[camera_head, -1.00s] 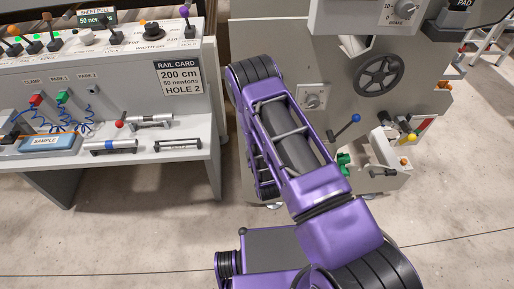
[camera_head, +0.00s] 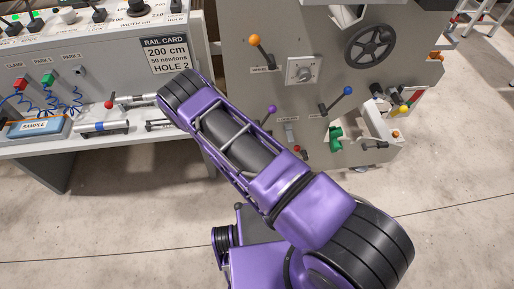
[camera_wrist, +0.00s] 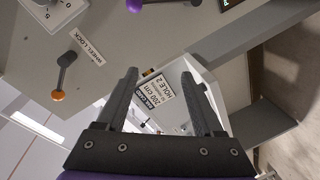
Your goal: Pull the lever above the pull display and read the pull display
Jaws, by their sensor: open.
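My gripper (camera_wrist: 159,75) is open in the wrist view, with nothing between its fingers; in the head view it is hidden beyond my purple arm. The grey gantry panel (camera_head: 235,75) carries a purple-knobbed lever (camera_head: 270,110) and an orange-knobbed lever (camera_head: 255,45). The wrist view shows a purple knob (camera_wrist: 135,5) at its top edge, apart from the fingers, and the orange knob (camera_wrist: 57,96) beside a wheel lock label (camera_wrist: 87,62). A dark display with green marks (camera_wrist: 229,3) is cut off there; I cannot tell which display it is.
The console at left bears a rail card (camera_head: 166,54) reading 200 cm, 50 newtons, hole 2. Its shelf holds a blue sample tray (camera_head: 36,127). A handwheel (camera_head: 370,42) and a blue-knobbed lever (camera_head: 338,102) stand out from the panel. The floor in front is open.

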